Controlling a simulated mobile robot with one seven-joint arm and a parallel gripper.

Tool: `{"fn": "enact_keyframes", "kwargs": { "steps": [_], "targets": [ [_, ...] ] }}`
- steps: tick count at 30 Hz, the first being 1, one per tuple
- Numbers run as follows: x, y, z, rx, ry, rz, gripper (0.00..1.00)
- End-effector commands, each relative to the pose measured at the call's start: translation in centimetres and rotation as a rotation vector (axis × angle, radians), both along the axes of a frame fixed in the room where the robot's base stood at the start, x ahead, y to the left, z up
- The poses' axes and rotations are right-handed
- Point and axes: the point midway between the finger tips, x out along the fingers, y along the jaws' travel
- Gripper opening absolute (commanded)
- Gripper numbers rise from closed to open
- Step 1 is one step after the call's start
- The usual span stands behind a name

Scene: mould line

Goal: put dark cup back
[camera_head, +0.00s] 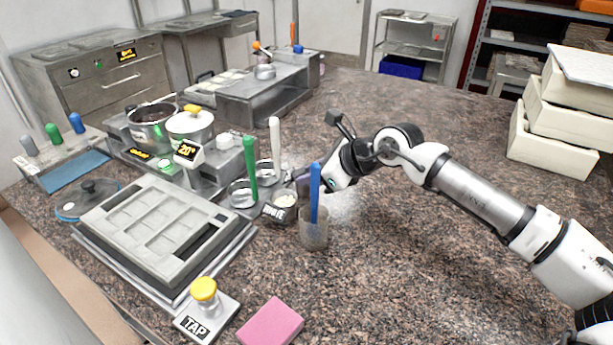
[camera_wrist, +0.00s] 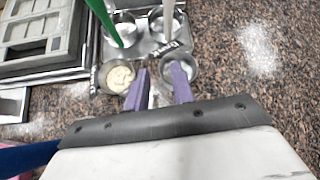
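My gripper (camera_wrist: 160,72) has purple fingers that stand apart, with a gap between the tips. A small metal cup (camera_wrist: 192,66) sits at the right finger, partly hidden by it; I cannot tell whether they touch. A cup with cream contents (camera_wrist: 118,76) stands just left of the left finger, and shows in the head view (camera_head: 285,200). Two more metal cups stand on the tray behind, one with a green spatula (camera_head: 250,168), one with a white spatula (camera_head: 275,140). None is clearly labelled dark; the cup by my right finger is mostly hidden in the head view.
A clear beaker (camera_head: 314,238) with a blue spatula (camera_head: 315,190) stands close in front of my gripper. A grey mould (camera_head: 155,228), TAP block (camera_head: 205,310) and pink sponge (camera_head: 270,323) lie nearer left. The counter right of the beaker is clear.

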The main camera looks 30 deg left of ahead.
Motion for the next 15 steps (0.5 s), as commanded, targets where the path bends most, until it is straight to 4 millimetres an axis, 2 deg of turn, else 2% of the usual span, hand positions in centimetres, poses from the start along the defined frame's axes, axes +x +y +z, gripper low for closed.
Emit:
{"fn": "enact_keyframes", "kwargs": {
  "steps": [3,9,15],
  "targets": [
    [0.1,-2.3,1.3,0.002,-0.004,-0.005,0.25],
    [0.0,-5.6,4.0,0.002,-0.002,-0.003,0.25],
    [-0.1,-7.5,5.7,0.000,-0.001,0.000,0.25]
  ]
}}
